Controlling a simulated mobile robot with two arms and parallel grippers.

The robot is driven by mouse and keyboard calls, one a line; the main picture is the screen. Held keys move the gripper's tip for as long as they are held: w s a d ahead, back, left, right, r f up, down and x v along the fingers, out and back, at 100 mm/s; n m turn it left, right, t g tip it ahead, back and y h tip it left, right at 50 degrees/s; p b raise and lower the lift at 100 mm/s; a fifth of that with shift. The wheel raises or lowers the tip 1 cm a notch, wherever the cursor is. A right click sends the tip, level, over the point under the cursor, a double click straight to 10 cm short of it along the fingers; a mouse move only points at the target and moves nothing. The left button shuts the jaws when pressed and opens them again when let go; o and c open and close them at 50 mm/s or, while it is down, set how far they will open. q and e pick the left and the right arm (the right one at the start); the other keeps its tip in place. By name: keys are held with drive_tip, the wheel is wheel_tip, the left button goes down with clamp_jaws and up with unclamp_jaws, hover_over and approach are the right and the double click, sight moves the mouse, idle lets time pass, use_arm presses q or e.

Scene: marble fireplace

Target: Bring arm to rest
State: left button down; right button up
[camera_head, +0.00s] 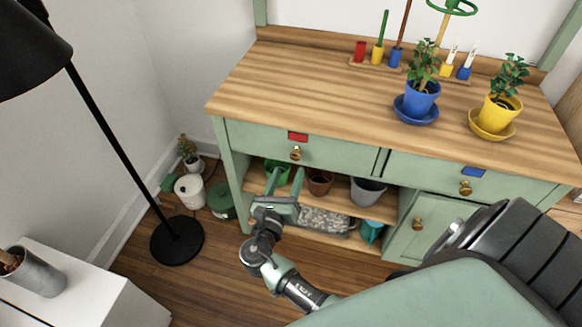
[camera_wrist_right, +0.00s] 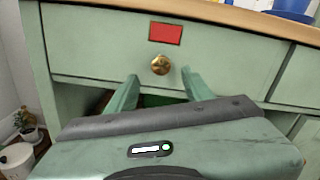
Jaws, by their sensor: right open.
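My right gripper (camera_head: 284,180) is in front of the green wooden bench, just below its left drawer. Its two fingers are apart and nothing is between them. In the right wrist view the gripper (camera_wrist_right: 162,84) points at the drawer's round brass knob (camera_wrist_right: 160,65), which sits a little above the fingertips. A red label (camera_wrist_right: 165,33) is above the knob. The head view also shows the knob (camera_head: 295,153) on the left drawer (camera_head: 335,152), which looks shut. My left gripper is in neither view.
The wooden benchtop (camera_head: 300,85) holds a blue pot (camera_head: 419,101) and a yellow pot (camera_head: 496,113) with plants. Pots stand on the shelf below, including a grey one (camera_head: 367,190). A black floor lamp (camera_head: 115,150) and a white cabinet (camera_head: 85,285) are at the left.

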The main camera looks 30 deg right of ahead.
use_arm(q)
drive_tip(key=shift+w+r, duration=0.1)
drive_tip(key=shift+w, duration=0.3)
use_arm(e)
drive_tip(key=shift+a, duration=0.1)
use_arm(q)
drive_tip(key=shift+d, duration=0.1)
